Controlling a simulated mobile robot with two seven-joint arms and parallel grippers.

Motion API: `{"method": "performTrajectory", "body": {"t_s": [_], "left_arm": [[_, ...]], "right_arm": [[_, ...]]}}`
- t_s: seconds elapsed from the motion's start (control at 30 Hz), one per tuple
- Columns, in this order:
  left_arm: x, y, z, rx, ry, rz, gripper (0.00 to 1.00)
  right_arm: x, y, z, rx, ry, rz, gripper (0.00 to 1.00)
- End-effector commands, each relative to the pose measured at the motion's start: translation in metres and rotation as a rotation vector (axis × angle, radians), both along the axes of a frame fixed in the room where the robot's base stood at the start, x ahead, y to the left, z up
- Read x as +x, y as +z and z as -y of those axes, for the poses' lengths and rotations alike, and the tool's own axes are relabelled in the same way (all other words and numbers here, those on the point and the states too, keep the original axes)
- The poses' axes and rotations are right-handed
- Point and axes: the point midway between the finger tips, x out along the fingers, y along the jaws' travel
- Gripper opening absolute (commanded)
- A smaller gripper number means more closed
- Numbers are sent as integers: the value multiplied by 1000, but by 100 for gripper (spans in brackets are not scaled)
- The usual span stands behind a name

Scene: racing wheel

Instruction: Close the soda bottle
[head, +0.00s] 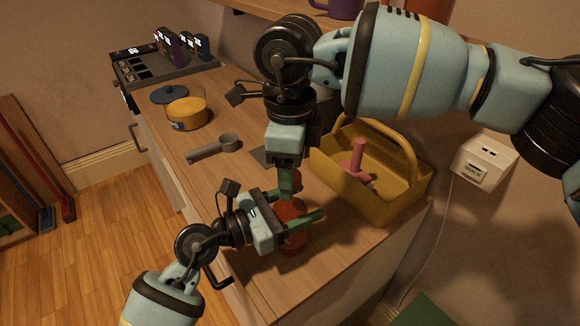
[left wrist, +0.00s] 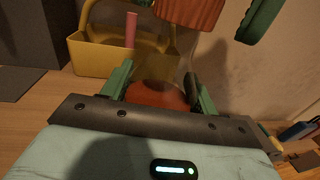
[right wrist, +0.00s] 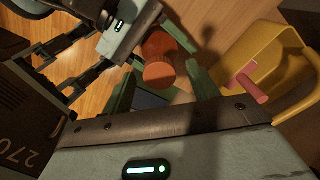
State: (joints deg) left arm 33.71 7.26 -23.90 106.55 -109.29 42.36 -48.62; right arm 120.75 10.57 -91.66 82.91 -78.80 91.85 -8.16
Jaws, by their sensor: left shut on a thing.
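The orange soda bottle (head: 291,213) stands upright near the counter's front edge. My left gripper (head: 306,204) is shut on its body, and the left wrist view shows the rounded orange body (left wrist: 158,95) between the fingers. A ribbed orange-brown cap (left wrist: 190,12) is above the bottle at the neck; its round top shows in the right wrist view (right wrist: 160,76). I cannot tell whether the cap is fully seated. My right gripper (head: 288,192) points down from above, with its open fingers on either side of the cap and gaps beside it.
A yellow caddy (head: 385,200) holding a pink-handled tool (head: 357,155) stands close on the right. A grey scoop (head: 215,148), a yellow pot (head: 186,113) and a dark rack (head: 160,68) are further back. A white socket box (head: 485,163) is on the wall.

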Motion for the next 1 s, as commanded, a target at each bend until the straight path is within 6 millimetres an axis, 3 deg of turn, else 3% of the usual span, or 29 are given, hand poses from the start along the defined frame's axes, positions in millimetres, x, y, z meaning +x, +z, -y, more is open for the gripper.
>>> {"method": "performTrajectory", "body": {"t_s": [0.37, 0.8, 1.0], "left_arm": [[0, 0, 0, 0, 0, 0, 0], [0, 0, 0, 0, 0, 0, 0], [0, 0, 0, 0, 0, 0, 0]], "right_arm": [[0, 9, 0, 0, 0, 1, 59], [0, 89, -1, 2, -1, 2, 59], [0, 113, 0, 1, 0, 1, 59]]}}
